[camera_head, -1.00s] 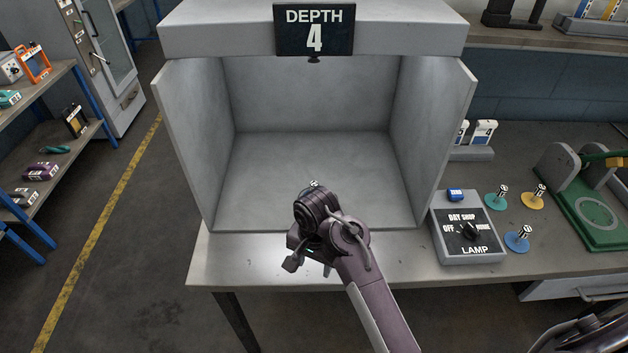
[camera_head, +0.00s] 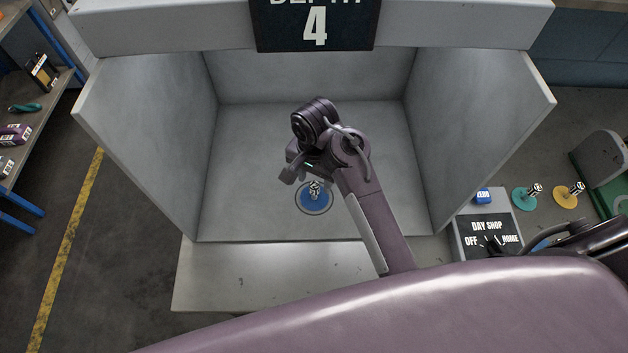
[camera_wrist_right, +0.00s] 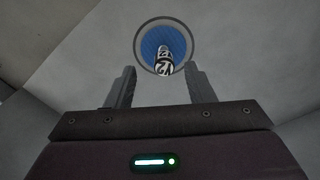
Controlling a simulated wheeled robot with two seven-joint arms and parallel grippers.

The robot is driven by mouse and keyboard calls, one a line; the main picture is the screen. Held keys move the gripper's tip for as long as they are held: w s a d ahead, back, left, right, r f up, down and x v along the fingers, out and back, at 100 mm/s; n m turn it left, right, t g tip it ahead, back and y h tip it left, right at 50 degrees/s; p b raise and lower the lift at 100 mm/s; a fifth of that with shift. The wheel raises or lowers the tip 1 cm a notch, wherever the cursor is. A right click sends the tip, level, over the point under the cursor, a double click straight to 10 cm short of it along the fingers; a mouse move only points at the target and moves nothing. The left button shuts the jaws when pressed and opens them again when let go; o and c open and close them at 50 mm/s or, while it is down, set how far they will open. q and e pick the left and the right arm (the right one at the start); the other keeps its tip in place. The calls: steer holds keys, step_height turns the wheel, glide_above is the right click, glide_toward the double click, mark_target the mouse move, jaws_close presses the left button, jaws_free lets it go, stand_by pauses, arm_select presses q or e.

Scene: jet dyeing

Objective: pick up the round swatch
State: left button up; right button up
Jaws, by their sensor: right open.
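The round swatch (camera_head: 314,207) is a blue disc with a pale rim and a black-and-white marked upright knob. It lies on the floor of the grey booth. In the right wrist view the swatch (camera_wrist_right: 152,40) shows beyond the fingertips, its knob pointing toward the gap between them. My right gripper (camera_head: 303,178) is above and just behind the swatch in the head view. The right wrist view shows its two fingers (camera_wrist_right: 161,72) spread apart with nothing gripped. The arm covers part of the booth floor right of the swatch. My left gripper is not in view.
The grey booth (camera_head: 478,120) has side walls and a top with a "DEPTH 4" sign (camera_head: 315,25). Shelves (camera_head: 50,90) stand at left.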

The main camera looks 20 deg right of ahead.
mark_target(314, 185)
steer(key=shift+s+a+f+p, duration=0.1)
steer(key=shift+s+f+p, duration=0.2)
steer(key=shift+s+f, duration=0.25)
steer(key=shift+w+f+p, duration=0.6)
steer(key=shift+w+f, duration=0.1)
steer(key=shift+f, duration=0.35)
steer(key=f, duration=0.3)
steer(key=shift+w+d+f, duration=0.1)
steer(key=shift+w+d, duration=0.1)
steer(key=shift+w, duration=0.05)
steer(key=c, duration=0.5)
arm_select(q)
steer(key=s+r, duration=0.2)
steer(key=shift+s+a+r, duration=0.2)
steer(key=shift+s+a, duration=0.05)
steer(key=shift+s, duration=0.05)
arm_select(e)
jaws_close()
